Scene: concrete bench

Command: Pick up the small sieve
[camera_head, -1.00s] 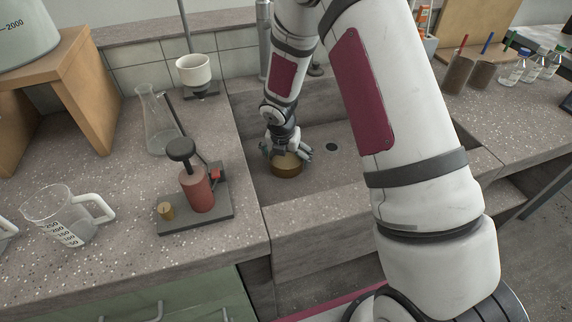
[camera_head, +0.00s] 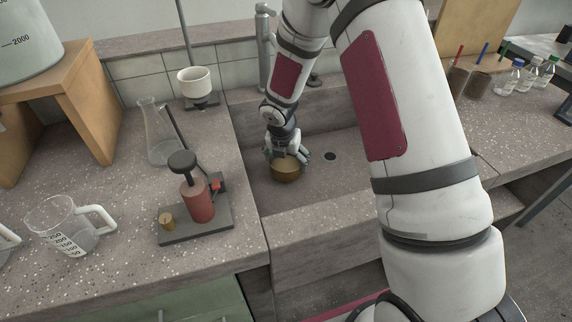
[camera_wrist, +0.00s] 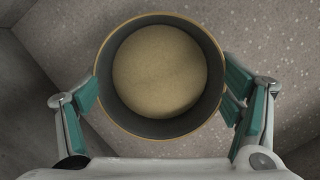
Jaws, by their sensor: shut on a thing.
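The small sieve (camera_head: 286,174) is a short round brass-coloured cylinder in the sink basin in the head view. In the wrist view the sieve (camera_wrist: 160,70) shows from above, with a brass rim, a dark inner wall and a tan round bottom. My gripper (camera_head: 287,158) is over it, with its fingers on either side of the rim. In the wrist view my gripper (camera_wrist: 166,100) has its green finger pads against the left and right of the sieve, shut on it. Whether the sieve's underside touches the basin floor is hard to tell.
The stone sink basin (camera_head: 335,180) has a front wall close to the sieve and a dark drain (camera_head: 330,156) to its right. On the left counter stand a red device on a dark base (camera_head: 197,200), a flask (camera_head: 160,140) and a measuring jug (camera_head: 65,228).

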